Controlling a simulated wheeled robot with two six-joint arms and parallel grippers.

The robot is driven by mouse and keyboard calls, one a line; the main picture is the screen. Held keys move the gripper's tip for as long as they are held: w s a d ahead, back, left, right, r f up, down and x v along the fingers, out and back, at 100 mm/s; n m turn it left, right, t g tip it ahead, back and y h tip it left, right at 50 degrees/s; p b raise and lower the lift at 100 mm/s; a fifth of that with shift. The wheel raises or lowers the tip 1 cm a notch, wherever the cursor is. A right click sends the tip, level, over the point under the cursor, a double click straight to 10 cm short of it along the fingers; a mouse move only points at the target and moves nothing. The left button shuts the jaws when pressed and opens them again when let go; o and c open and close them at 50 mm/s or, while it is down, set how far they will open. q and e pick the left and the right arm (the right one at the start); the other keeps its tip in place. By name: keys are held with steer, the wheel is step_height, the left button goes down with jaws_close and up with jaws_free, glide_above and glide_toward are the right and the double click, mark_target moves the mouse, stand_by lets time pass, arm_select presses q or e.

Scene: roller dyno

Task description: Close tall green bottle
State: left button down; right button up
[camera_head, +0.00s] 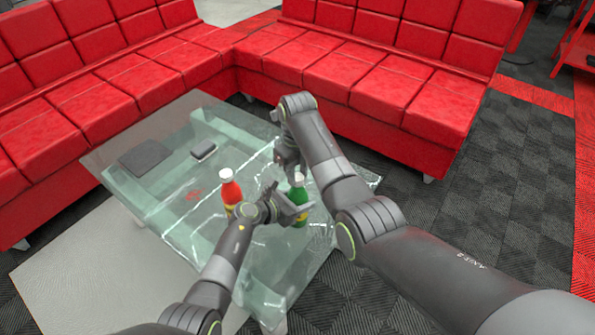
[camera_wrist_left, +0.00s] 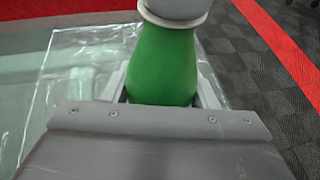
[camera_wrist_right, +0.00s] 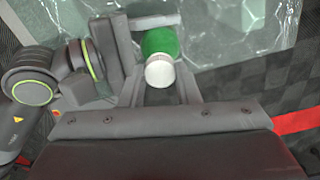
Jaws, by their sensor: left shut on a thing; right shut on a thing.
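The green bottle (camera_head: 299,195) stands upright near the right side of the glass table, with a white cap (camera_head: 296,177) at its top. My left gripper (camera_head: 294,210) is shut on the bottle's body; the green body fills the space between its fingers in the left wrist view (camera_wrist_left: 163,65). My right gripper (camera_head: 287,168) comes from above and is shut on the cap, which shows between its fingers in the right wrist view (camera_wrist_right: 160,72). In the left wrist view the cap (camera_wrist_left: 176,8) sits over the neck above a pale ring. I cannot tell how tight it is.
A red bottle (camera_head: 231,192) with a white cap stands left of my left gripper on the glass table (camera_head: 165,205). A dark flat pad (camera_head: 145,157) and a small dark box (camera_head: 204,149) lie farther back. Red sofas (camera_head: 340,70) border the table behind and left.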

steer(key=shift+m, duration=0.3)
steer(key=o, duration=0.9)
steer(key=shift+o, duration=0.2)
steer(key=shift+r, duration=0.1)
steer(key=shift+r, duration=2.15)
steer(key=shift+c, duration=0.3)
